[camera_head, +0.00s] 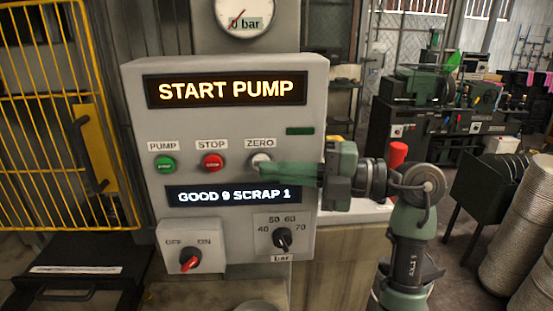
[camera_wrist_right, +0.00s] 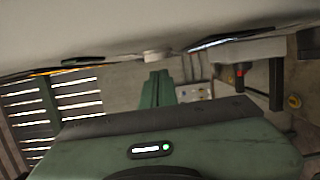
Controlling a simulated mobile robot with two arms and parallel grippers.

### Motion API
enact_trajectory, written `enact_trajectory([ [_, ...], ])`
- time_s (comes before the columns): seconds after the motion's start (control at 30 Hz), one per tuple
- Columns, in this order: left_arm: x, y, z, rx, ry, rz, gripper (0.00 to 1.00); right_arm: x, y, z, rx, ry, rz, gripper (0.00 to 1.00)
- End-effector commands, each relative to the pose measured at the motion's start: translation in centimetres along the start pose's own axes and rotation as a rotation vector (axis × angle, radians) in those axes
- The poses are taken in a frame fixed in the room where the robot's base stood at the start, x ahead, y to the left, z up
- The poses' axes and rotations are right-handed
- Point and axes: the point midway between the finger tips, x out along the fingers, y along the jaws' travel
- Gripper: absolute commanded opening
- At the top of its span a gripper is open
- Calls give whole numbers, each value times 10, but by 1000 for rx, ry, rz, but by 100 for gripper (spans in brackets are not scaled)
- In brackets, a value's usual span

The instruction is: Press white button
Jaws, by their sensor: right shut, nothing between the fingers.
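The white button (camera_head: 261,158) sits under the ZERO label on the grey control panel (camera_head: 230,127), right of the green PUMP button (camera_head: 165,163) and the red STOP button (camera_head: 212,161). My right gripper (camera_head: 262,170) is shut and empty, with its fingertips just at the lower edge of the white button in the head view. I cannot tell whether they touch it. In the right wrist view the shut fingers (camera_wrist_right: 158,88) point toward a pale round knob shape (camera_wrist_right: 155,56) on the panel, slightly apart from it in the picture. My left gripper is not in view.
The upper display (camera_head: 228,90) reads START PUMP; the lower one (camera_head: 233,195) reads GOOD 9 SCRAP 1. A red-handled OFF/ON switch (camera_head: 190,261) and a black bar dial (camera_head: 282,238) sit below. A gauge (camera_head: 244,15) is above. A yellow cage (camera_head: 60,120) stands left.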

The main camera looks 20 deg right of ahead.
Motion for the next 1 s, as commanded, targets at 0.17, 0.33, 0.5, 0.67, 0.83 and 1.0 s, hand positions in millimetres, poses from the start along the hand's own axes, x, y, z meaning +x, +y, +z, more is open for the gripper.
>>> enact_trajectory([
  [0.17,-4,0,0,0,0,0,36,2,0,7,0,2,0,0],
  [0.33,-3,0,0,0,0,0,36,2,-1,8,-1,2,0,0],
  [0.5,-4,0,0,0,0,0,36,2,-1,9,-1,2,-1,0],
  [0.67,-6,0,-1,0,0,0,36,5,-1,23,1,1,-5,0],
  [0.83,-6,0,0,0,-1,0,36,6,0,29,0,-6,1,0],
  [1.0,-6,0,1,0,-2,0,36,6,0,29,0,-8,3,0],
])
